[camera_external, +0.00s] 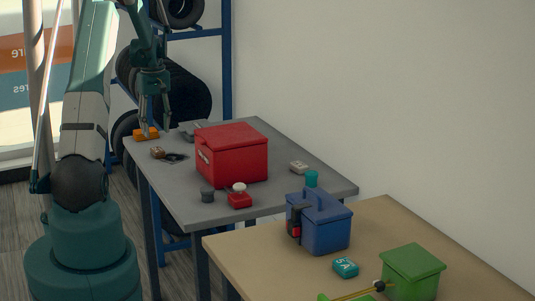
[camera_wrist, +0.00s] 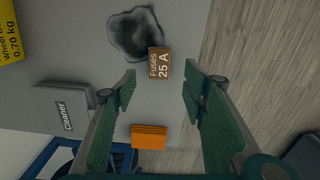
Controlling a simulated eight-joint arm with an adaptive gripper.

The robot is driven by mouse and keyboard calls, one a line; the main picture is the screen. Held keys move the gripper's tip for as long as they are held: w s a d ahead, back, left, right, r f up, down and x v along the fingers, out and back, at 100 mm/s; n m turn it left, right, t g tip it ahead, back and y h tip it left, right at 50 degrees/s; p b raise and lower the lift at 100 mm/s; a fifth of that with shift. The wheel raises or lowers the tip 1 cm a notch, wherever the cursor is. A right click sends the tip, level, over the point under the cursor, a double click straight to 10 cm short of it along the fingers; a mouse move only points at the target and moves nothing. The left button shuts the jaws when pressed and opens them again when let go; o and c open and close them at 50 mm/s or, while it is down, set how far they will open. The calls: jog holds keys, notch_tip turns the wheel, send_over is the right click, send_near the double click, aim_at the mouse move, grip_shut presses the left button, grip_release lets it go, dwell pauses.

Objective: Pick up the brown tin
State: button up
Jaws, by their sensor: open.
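The brown tin (camera_external: 157,152), a small box, lies on the grey table near its left edge. In the wrist view the brown tin (camera_wrist: 159,63) shows its label "Fuses 25 A" at upper centre. My gripper (camera_external: 155,130) is above the far left end of the table, near the tin. In the wrist view my open gripper (camera_wrist: 160,80) has a green finger on each side of the picture. The tin appears ahead, between the line of the fingertips, and nothing is held.
An orange block (camera_wrist: 149,136) and a grey "Cleaner" container (camera_wrist: 62,103) are close by. A dark patch (camera_wrist: 135,33) is beside the tin. A large red box (camera_external: 232,153) stands on the grey table (camera_external: 185,196). A blue toolbox (camera_external: 320,222) is on the tan table.

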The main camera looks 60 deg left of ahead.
aim_at(169, 149)
jog(key=shift+f, duration=1.2)
jog(key=shift+f+b, duration=0.5)
jog(key=shift+f, duration=2.1)
jog(key=c, duration=1)
